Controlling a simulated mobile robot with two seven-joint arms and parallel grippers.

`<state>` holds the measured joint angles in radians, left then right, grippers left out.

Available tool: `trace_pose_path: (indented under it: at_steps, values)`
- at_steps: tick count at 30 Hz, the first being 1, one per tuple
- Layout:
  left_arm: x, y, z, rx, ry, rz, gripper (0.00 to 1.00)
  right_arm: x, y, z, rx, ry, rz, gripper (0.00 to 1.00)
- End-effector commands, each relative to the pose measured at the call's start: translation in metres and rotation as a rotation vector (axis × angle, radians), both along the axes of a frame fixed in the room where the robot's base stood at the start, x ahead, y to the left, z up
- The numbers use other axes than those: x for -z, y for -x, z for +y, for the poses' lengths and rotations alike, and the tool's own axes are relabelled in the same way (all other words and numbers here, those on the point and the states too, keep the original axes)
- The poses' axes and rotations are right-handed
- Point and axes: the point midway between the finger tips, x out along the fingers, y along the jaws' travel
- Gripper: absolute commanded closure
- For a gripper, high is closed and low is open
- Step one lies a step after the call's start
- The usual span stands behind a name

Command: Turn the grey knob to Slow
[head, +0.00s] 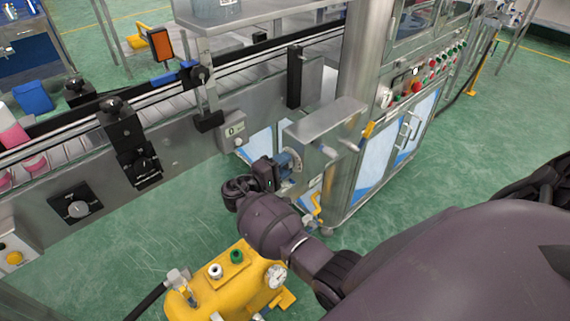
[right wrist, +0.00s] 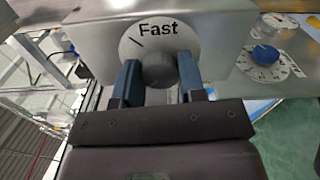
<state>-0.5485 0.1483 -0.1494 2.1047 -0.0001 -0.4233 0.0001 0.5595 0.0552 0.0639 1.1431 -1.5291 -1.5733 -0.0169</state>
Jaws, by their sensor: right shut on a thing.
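The grey knob (right wrist: 159,69) sits on a round white dial on the front of a metal box, with the word Fast above it and a short black mark at the upper left. No word Slow is readable. My right gripper (right wrist: 162,84) has its two blue fingers on either side of the knob and is shut on it. In the head view my right gripper (head: 282,164) is at the dial on the left face of the grey metal box (head: 325,130), and the knob is hidden there. My left gripper is out of view.
A dial with a blue knob (right wrist: 265,54) is to the right of the box in the right wrist view. The conveyor (head: 185,140) runs behind, with a small control box (head: 234,142) on its side. A yellow pump unit (head: 225,290) with a gauge stands below my right wrist.

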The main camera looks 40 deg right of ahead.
Motion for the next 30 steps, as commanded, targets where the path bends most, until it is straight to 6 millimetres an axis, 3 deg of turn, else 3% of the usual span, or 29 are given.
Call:
trace_pose_path:
  at_steps: [14, 15, 20, 30]
  values:
    - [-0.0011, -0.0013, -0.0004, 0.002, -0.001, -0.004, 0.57, 0.0013, 0.0004, 0.0007, 0.000, 0.000, 0.018, 0.86]
    - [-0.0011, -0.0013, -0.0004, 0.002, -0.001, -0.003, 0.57, 0.0013, 0.0004, 0.0007, 0.000, 0.000, 0.017, 0.61]
    - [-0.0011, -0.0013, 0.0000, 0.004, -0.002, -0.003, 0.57, 0.0010, 0.0003, 0.0005, 0.000, 0.000, 0.016, 0.37]
    - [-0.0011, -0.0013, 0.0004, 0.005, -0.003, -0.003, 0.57, 0.0004, 0.0001, 0.0037, -0.001, 0.000, 0.015, 0.37]
